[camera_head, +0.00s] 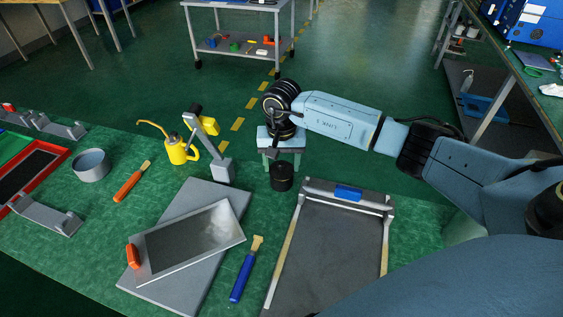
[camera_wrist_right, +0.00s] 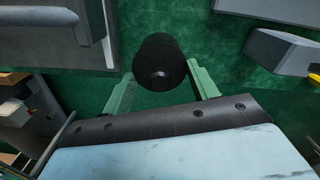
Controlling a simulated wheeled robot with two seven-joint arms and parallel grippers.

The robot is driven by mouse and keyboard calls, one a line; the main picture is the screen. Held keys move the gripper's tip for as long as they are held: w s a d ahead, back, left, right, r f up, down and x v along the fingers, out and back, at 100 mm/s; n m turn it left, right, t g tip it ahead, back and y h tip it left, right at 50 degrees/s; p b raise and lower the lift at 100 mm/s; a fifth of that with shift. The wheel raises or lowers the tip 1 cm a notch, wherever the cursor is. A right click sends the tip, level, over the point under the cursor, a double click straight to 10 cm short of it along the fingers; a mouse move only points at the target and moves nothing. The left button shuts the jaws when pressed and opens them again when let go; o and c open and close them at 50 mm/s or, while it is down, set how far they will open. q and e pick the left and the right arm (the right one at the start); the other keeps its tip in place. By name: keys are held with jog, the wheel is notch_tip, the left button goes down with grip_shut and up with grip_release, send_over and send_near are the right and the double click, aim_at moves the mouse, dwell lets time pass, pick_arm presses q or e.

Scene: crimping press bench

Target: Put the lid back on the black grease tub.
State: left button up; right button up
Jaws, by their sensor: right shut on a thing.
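The black grease tub (camera_head: 281,180) stands upright near the bench's far edge, in the middle of the head view. My right gripper (camera_head: 282,159) is directly above it, pointing down. In the right wrist view a round black shape with a small knob (camera_wrist_right: 160,75) lies between the green fingertips (camera_wrist_right: 161,90). I take it as the lid, held between the fingers. Lid and tub are both black and line up, so I cannot tell whether the lid is touching or seated on the tub. My left gripper is not in view.
A grey tray frame with a blue block (camera_head: 348,192) lies right of the tub. A grey plate (camera_head: 181,290) bearing a metal sheet, a blue-handled brush (camera_head: 242,278), a yellow oil can (camera_head: 178,152) and a grey-and-yellow stand (camera_head: 221,170) are to the left.

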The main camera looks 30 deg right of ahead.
jog(key=o, duration=1.4)
jog(key=shift+r, duration=0.1)
jog(key=shift+r+p, duration=2.05)
jog(key=shift+r, duration=1.4)
grip_shut()
